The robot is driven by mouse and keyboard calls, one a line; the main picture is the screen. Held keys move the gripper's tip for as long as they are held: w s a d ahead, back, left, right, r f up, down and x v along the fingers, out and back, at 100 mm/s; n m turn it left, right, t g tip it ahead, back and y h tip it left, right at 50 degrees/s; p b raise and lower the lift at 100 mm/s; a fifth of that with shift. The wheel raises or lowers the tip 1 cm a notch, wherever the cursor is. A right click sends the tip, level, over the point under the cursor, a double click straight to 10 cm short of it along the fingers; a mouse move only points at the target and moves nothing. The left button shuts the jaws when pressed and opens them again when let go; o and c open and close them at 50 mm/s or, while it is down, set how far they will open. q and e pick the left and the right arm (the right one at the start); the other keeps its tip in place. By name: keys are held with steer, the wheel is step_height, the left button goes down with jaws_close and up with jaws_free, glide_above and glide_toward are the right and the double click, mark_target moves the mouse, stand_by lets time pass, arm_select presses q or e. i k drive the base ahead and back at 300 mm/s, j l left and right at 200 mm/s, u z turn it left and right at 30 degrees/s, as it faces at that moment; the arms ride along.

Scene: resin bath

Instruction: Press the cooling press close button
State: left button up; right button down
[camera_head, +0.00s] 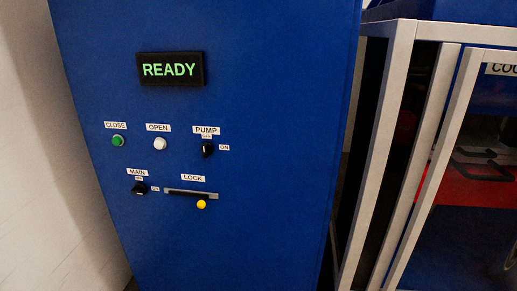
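A blue control cabinet (260,110) fills the left and middle of the head view. A green round button (118,141) sits under a white label reading CLOSE, on the left of the panel. A white button (160,144) sits to its right under the label OPEN. A black display (170,69) above them shows READY in green letters. Neither of my grippers is in the view, and nothing touches the panel.
Below and beside the buttons are a black PUMP switch (207,149), a black MAIN switch (139,188) and a LOCK slider with a yellow knob (201,204). A pale wall (40,160) stands left. A metal-framed machine (388,150) stands right. The space before the panel looks clear.

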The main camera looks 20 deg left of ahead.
mark_target(116, 141)
steer(key=u, duration=1.55)
